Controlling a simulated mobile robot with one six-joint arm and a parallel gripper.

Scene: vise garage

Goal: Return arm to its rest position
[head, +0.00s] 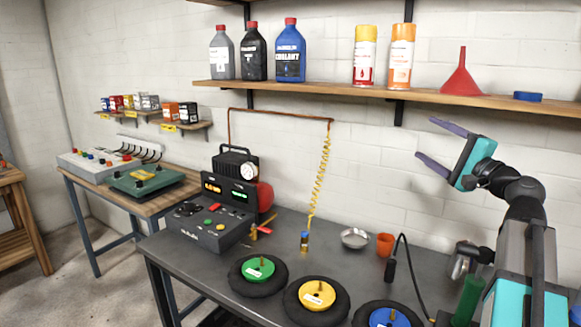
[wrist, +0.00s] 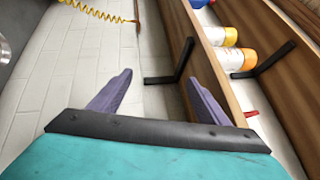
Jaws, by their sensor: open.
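My gripper (head: 432,143) is raised in the air at the right of the head view, in front of the white wall and below the shelf. Its two purple fingers are spread apart with nothing between them. My arm is bent, with its fingers pointing left. In the wrist view my gripper (wrist: 158,98) also shows two separated fingers, with the wall tiles and a shelf bracket behind them. Nothing is held.
A wooden shelf (head: 336,88) with bottles, spray cans and a red funnel (head: 462,76) runs above my gripper. The dark workbench (head: 215,262) below holds a console (head: 209,222), several round weighted discs, a metal bowl (head: 355,238) and an orange cup (head: 385,244).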

